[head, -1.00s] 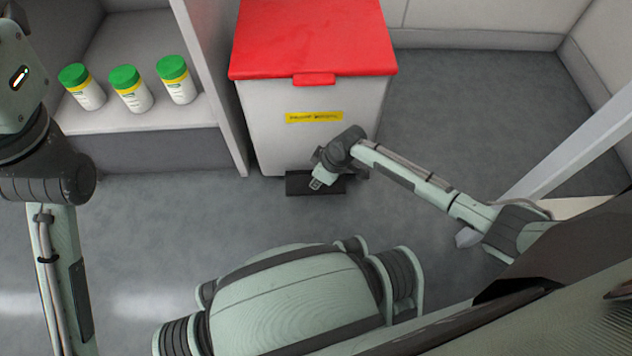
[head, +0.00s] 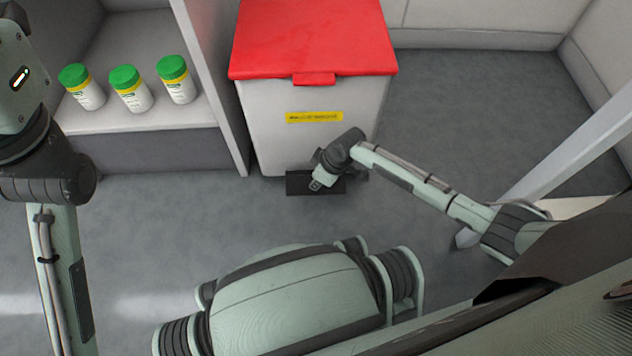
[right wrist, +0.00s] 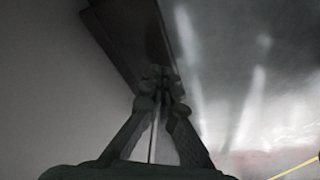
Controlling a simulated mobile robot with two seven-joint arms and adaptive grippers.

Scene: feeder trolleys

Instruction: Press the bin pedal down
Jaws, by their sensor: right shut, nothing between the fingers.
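The bin (head: 300,100) has a grey-white body, a closed red lid (head: 312,40) and a yellow label on its front. Its dark pedal (head: 300,183) sticks out at the foot of the front, close to the floor. My right gripper (head: 318,184) is over the pedal, partly covering it. In the right wrist view the shut, empty fingertips (right wrist: 160,78) overlap the dark pedal (right wrist: 135,35); I cannot tell whether they touch it. My left arm is at the left edge, and its gripper is out of frame.
Several white bottles with green caps, among them a middle one (head: 131,90), stand on a shelf (head: 150,122) left of the bin. A panel (head: 215,80) separates shelf and bin. Grey floor (head: 460,110) is open to the right of the bin.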

